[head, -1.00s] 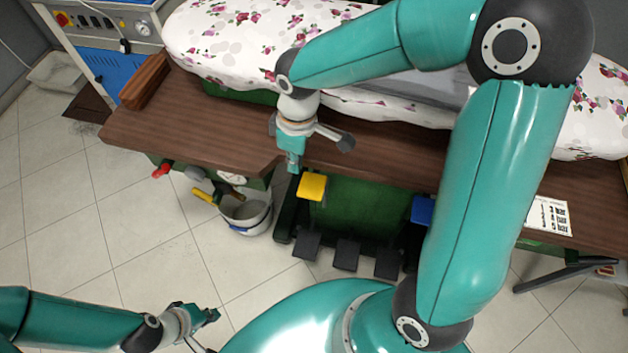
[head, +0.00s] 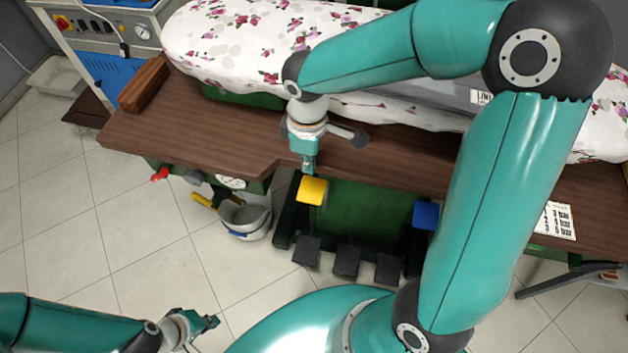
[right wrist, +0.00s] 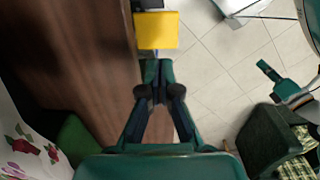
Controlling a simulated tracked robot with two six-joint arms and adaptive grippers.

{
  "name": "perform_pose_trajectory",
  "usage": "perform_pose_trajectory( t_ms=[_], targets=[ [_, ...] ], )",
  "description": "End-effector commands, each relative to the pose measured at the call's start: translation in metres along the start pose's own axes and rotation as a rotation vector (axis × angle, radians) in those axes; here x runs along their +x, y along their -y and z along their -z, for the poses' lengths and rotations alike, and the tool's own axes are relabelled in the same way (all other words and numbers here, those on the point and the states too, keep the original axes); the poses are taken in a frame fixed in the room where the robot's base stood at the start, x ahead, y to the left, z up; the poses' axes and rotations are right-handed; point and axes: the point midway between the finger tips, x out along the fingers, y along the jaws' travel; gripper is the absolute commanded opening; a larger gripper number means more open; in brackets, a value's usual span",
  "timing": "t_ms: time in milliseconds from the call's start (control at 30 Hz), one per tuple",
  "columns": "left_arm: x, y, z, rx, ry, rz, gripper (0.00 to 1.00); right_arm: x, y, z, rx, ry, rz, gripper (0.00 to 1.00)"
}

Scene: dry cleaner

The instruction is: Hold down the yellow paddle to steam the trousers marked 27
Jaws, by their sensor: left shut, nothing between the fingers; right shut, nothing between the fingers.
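The yellow paddle (head: 313,190) sits below the front edge of the ironing table; in the right wrist view the yellow paddle (right wrist: 157,30) is just beyond my fingertips. My right gripper (head: 309,168) is shut and empty, pointing down close to the paddle's far edge; I cannot tell whether they touch. It also shows in the right wrist view (right wrist: 156,68). My left gripper (head: 214,322) is shut and empty, low over the floor at lower left. A grey cloth (head: 440,92) lies on the flowered board, partly hidden by my right arm. No number 27 is readable.
A blue paddle (head: 425,214) is to the right, and several dark pedals (head: 347,261) are below. A white bucket (head: 246,218) stands left of the yellow paddle. The brown tabletop (head: 200,128) edge is close behind my right gripper.

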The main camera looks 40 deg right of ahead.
Motion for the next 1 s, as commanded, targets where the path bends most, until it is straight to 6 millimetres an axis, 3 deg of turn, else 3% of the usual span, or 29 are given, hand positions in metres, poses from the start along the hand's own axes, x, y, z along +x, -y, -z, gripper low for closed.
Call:
perform_pose_trajectory(
  t_ms=[200, 433, 600, 1000],
  targets=[
    [0.005, 0.002, 0.0, 0.0, 0.0, 0.0, 0.0, 0.048, 0.001, -0.001, 0.0, 0.005, 0.004, 0.0],
    [0.007, 0.003, 0.0, 0.0, 0.0, 0.0, 0.0, 0.081, 0.001, -0.001, 0.001, 0.003, 0.002, 0.0],
    [0.008, 0.003, 0.0, 0.0, 0.0, 0.0, 0.0, 0.091, 0.0, -0.001, 0.001, 0.001, 0.001, 0.0],
    [0.01, 0.004, 0.0, 0.0, 0.0, 0.0, 0.0, 0.093, 0.0, -0.001, 0.001, 0.0, -0.003, 0.0]
  ],
)
